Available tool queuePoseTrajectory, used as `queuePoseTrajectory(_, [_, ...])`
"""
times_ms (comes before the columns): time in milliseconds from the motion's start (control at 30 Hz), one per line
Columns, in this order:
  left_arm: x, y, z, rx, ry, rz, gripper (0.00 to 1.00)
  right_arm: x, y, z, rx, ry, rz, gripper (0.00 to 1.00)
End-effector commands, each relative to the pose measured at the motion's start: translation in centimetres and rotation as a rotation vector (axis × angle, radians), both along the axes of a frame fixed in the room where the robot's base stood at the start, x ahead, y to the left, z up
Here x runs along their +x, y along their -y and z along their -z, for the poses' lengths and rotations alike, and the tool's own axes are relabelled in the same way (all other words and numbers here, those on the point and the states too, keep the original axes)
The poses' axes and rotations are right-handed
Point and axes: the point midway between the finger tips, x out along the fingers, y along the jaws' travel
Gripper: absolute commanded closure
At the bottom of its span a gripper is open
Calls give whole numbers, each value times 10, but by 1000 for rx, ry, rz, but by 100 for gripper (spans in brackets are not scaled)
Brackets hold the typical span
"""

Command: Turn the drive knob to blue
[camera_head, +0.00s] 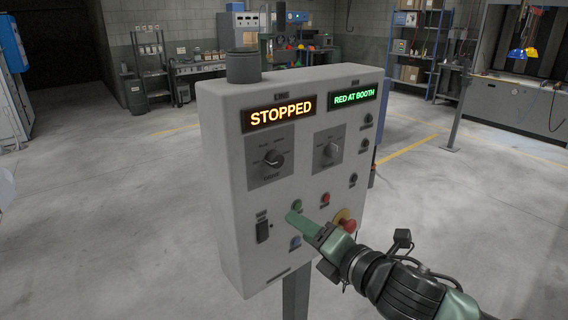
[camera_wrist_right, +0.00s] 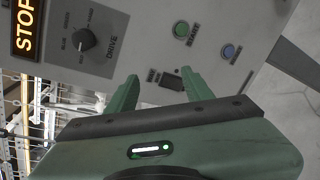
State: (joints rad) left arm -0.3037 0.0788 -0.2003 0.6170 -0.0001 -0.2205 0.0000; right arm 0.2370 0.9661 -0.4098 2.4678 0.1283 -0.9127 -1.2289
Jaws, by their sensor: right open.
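The drive knob (camera_head: 274,158) is a dark round dial on a grey plate, on the left of the control box under the orange STOPPED display (camera_head: 279,112). In the right wrist view the knob (camera_wrist_right: 83,40) shows beside the word DRIVE, up and left of my fingers. My left gripper is not in view.
A second knob (camera_head: 330,148) sits under the green RED AT BOOTH display (camera_head: 354,96). Near my fingers are a green START button (camera_wrist_right: 181,29), a blue button (camera_wrist_right: 228,51) and a black switch (camera_head: 263,231). A red stop button (camera_head: 347,224) is beside my gripper. Floor around is clear.

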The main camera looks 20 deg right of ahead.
Motion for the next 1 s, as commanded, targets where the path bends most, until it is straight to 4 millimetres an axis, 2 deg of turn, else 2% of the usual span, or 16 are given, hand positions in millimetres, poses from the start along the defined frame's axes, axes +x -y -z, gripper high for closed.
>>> queuePoseTrajectory(33, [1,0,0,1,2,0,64,5,3,-31,-167,112,-56,49])
queuePoseTrajectory(100, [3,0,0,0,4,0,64,6,4,-61,-354,231,-116,49])
queuePoseTrajectory(200, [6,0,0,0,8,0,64,5,7,-90,-552,352,-165,49])
queuePoseTrajectory(300, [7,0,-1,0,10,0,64,3,8,-106,-666,420,-188,49])
queuePoseTrajectory(467, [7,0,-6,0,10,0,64,9,6,-115,-713,450,-197,49])
queuePoseTrajectory(833, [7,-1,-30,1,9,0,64,56,-14,-115,-710,446,-197,49])
queuePoseTrajectory(1000, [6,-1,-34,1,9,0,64,71,-20,-114,-711,447,-196,49])
